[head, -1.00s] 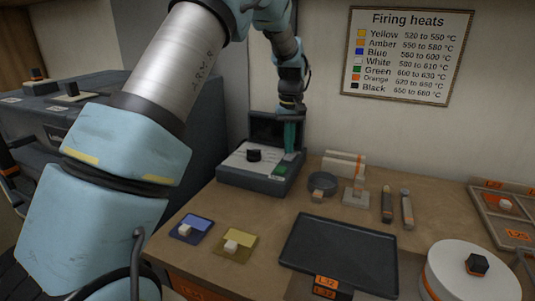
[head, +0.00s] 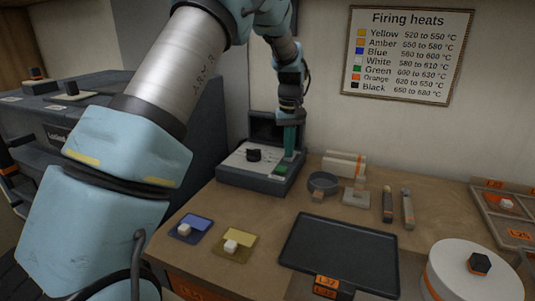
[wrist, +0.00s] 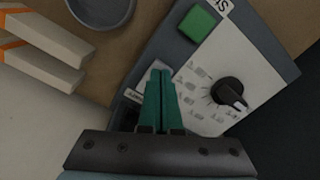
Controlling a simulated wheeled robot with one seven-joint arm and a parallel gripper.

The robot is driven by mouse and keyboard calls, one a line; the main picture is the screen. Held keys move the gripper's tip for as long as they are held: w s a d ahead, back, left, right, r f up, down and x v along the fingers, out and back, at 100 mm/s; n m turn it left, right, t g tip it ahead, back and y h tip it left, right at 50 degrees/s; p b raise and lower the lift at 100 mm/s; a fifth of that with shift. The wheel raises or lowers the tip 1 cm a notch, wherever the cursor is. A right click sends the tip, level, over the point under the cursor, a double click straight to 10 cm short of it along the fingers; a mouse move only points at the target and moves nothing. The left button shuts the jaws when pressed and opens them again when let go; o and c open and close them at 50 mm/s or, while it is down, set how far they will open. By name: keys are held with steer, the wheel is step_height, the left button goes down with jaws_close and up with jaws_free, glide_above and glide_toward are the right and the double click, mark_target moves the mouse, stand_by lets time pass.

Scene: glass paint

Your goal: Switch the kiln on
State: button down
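A grey control box (head: 240,178) with a white top panel stands against the back wall. It carries a black dial (head: 254,155) and a green button (head: 279,170); in the wrist view the dial (wrist: 228,92) has small marks around it and the button (wrist: 198,22) has a partly cut-off label. My gripper (head: 289,155) points down over the panel's right side. In the wrist view its teal fingers (wrist: 160,75) are together with nothing visible between them. They partly cover a small labelled area at the panel's edge; whether they touch it I cannot tell.
A dark cabinet (head: 110,125) stands at left. A round dish (head: 323,183), pale bars (head: 344,165) and two tools lie right of the box. A dark tray (head: 340,255) and a white turntable (head: 470,275) are in front. A firing heats chart (head: 406,55) hangs behind.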

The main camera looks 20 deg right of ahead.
steer(key=shift+r+p, duration=2.8)
steer(key=shift+r, duration=0.7)
